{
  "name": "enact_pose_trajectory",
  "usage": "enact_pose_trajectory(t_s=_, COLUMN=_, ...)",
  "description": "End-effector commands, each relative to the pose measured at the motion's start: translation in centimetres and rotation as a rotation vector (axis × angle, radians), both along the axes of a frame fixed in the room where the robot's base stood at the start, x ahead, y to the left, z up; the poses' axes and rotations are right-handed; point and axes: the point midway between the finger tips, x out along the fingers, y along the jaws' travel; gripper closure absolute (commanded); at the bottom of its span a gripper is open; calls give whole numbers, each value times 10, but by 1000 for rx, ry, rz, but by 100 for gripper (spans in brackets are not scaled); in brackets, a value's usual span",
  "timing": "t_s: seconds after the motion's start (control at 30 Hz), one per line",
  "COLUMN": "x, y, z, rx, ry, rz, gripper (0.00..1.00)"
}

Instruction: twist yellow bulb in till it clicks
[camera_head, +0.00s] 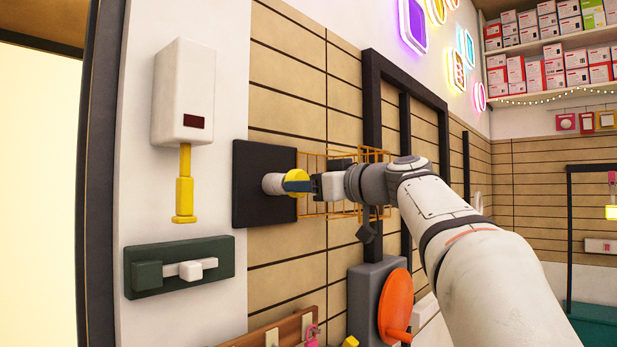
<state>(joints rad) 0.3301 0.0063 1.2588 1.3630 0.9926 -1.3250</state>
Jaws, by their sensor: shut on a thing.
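The yellow bulb (294,180) is at the light-coloured socket (273,184), which sticks out from a black square plate (252,165) on the slatted wall. My gripper (312,183) comes at the bulb from the right and is shut on it. The bulb lies in line with the socket, and its far side is partly hidden by the gripper. I cannot tell how deep the bulb sits in the socket.
A white box with a yellow rod (185,187) hangs at left above a green plate with a white slider (190,269). An orange wire basket (312,206) is behind my gripper. An orange disc (394,305) on a grey box stands below my arm.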

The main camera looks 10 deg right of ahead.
Motion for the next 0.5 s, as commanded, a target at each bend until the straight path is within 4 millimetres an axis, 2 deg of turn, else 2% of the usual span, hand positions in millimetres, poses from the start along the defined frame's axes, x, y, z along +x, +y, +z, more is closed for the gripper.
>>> enact_pose_trajectory(t_s=0.5, x=0, y=1, z=3, rx=153, ry=111, rz=0, gripper=72)
